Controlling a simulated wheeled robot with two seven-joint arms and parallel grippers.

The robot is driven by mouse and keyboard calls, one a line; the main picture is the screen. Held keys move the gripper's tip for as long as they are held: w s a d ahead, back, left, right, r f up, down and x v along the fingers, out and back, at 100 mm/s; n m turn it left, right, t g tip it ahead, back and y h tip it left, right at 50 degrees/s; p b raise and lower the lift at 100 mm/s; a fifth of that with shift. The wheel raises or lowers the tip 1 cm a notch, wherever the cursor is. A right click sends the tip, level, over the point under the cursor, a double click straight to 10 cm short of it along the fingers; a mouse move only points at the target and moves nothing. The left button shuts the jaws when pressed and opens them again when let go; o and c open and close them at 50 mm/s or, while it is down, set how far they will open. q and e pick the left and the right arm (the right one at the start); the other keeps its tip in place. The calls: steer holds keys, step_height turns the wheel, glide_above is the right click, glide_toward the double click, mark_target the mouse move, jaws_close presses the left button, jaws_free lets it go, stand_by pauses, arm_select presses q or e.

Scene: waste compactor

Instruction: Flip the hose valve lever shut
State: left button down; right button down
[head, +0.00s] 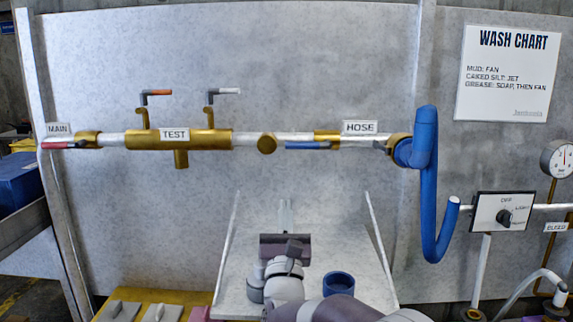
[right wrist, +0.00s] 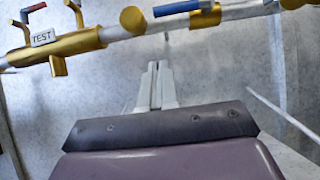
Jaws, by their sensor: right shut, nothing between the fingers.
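The hose valve (head: 327,137) is a brass body on the white pipe, beside the HOSE label (head: 360,127). Its blue lever (head: 307,145) lies along the pipe and points left. The blue lever also shows at the top of the right wrist view (right wrist: 178,8), beside the brass valve body (right wrist: 205,17). My right gripper (head: 286,205) is shut and empty, below the lever and apart from it. Its pale fingers (right wrist: 155,72) are together in the right wrist view, pointing up toward the pipe. My left gripper is not in view.
A red MAIN lever (head: 58,146) is at far left. A blue hose (head: 425,160) hangs right of the valve. A blue cup (head: 338,284) stands beside my right arm.

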mark_target(307, 144)
steer(key=w+r+p, duration=0.2)
steer(key=w+r, duration=0.5)
steer(key=r, duration=0.1)
steer(key=shift+a+r, duration=0.1)
